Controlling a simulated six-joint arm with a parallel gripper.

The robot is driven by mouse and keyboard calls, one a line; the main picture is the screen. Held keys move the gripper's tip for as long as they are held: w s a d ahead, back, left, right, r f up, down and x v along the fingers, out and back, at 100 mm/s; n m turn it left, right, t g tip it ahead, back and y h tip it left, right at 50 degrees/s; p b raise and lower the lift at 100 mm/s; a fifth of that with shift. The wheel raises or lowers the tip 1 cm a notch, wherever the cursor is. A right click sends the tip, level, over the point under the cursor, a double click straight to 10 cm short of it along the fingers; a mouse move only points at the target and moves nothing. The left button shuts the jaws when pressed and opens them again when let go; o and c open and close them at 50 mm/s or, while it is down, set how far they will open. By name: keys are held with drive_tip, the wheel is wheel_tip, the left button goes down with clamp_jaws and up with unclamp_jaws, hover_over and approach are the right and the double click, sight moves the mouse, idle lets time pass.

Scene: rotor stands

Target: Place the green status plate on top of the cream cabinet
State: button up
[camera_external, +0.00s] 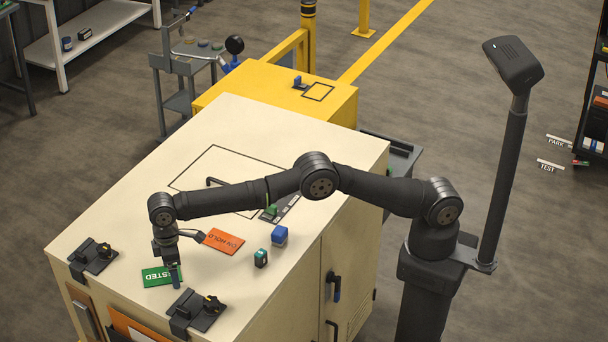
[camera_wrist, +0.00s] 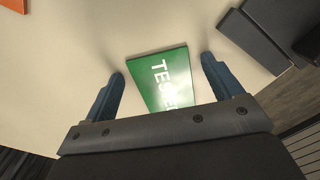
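The green status plate (camera_external: 158,276) with white lettering lies flat on the cream cabinet (camera_external: 130,210), near its front left edge between two dark brackets. It also shows in the wrist view (camera_wrist: 164,78), where its near end is hidden behind my gripper's body. My gripper (camera_external: 173,280) points down at the plate's right end. In the wrist view its two blue fingers (camera_wrist: 160,75) are spread wide, one on each side of the plate, with a gap to each edge. I cannot tell the exact height of the fingertips above the top.
An orange plate (camera_external: 223,241) lies to the right of my gripper. A blue block (camera_external: 279,236) and a small green-and-dark block (camera_external: 261,258) stand farther right. Dark brackets (camera_external: 93,256) and (camera_external: 198,312) flank the plate.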

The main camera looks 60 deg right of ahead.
drive_tip(key=shift+r, duration=0.1)
wheel_tip(320, 180, up, 8)
drive_tip(key=shift+f, duration=0.2)
idle(0.4)
drive_tip(key=shift+f, duration=0.15)
wheel_tip(320, 180, down, 7)
drive_tip(key=shift+r, duration=1.85)
